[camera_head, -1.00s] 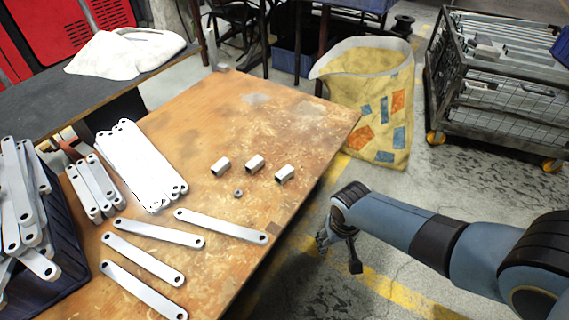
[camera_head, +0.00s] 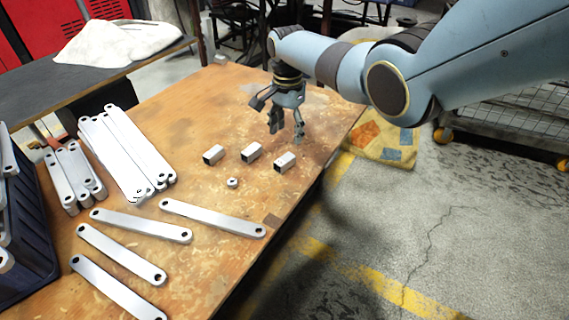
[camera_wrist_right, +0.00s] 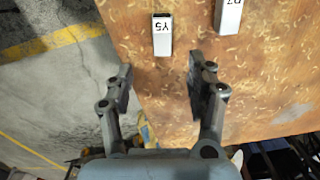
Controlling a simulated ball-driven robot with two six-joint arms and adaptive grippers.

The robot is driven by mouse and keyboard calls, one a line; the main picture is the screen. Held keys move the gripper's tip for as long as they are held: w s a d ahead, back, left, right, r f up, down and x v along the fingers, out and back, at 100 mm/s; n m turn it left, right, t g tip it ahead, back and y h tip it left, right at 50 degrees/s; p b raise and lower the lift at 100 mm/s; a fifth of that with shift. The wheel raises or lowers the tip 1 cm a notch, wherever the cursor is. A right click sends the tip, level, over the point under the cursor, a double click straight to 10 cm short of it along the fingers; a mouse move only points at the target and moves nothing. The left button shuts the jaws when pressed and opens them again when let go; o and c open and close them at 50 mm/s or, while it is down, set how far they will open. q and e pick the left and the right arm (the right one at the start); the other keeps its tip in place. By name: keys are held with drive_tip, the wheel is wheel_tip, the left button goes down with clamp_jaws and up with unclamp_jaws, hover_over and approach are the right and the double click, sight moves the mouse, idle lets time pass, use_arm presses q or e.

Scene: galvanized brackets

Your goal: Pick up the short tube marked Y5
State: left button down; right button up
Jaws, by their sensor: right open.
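The short tube marked Y5 (camera_wrist_right: 162,37) lies on the wooden table, its label reading upside down in the right wrist view. It appears to be the rightmost of three short silvery tubes in the head view (camera_head: 285,161), nearest the table's right edge. My right gripper (camera_head: 286,132) is open and empty, pointing down behind that tube, apart from it. In the right wrist view its spread fingers (camera_wrist_right: 160,75) are below the tube, which lies beyond the gap between them. My left gripper is not in view.
The middle tube (camera_head: 251,152) and left tube (camera_head: 213,155) lie close beside it, with a small nut (camera_head: 232,183) in front. Flat bars (camera_head: 212,217) cover the table's front and left. A dark blue crate (camera_head: 25,240) stands at left. The table's right edge is close.

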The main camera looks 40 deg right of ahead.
drive_tip(key=b, duration=0.3)
hover_over(287, 157)
wheel_tip(287, 157, down, 5)
drive_tip(key=shift+s+a+f, duration=0.1)
drive_tip(key=shift+s, duration=0.05)
drive_tip(key=shift+f+b, duration=0.3)
drive_tip(key=shift+f, duration=0.05)
drive_tip(key=f+b, duration=0.3)
drive_tip(key=f, duration=0.1)
drive_tip(key=shift+d+f, duration=0.2)
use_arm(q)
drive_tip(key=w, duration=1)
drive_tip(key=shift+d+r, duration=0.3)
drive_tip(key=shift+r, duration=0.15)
use_arm(e)
clamp_jaws()
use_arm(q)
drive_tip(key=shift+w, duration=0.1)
use_arm(e)
drive_tip(key=shift+r, duration=0.1)
